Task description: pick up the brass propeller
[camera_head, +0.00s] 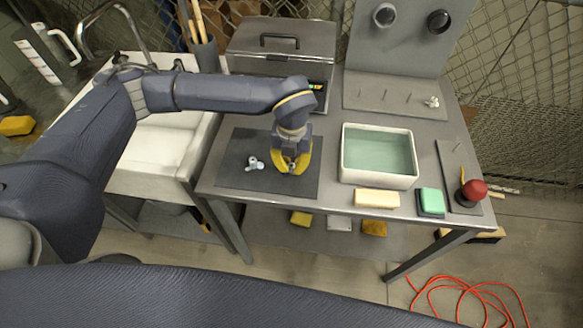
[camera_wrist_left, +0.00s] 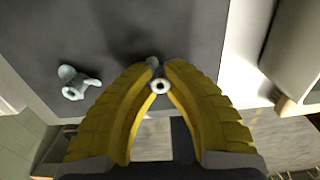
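My left gripper (camera_head: 291,170) is low over the dark mat, with its yellow fingers pointing down. In the left wrist view its fingertips (camera_wrist_left: 162,68) are close together on both sides of a small part with a round, hollow hub (camera_wrist_left: 160,86), apparently a propeller. The fingers seem to touch it and hide most of it. It looks pale grey there, so I cannot confirm that it is brass. A grey propeller (camera_head: 255,163) lies on the mat to the left of the gripper; it also shows in the left wrist view (camera_wrist_left: 76,83). My right gripper is not in view.
The mat (camera_head: 228,178) lies on a metal table. To the right stand a water tank (camera_head: 378,181), a cream block (camera_head: 376,198), a green block (camera_head: 431,202) and a red knob (camera_head: 473,190). A pegged board (camera_head: 385,97) with a pale propeller (camera_head: 432,102) and a toolbox (camera_head: 282,40) stand behind.

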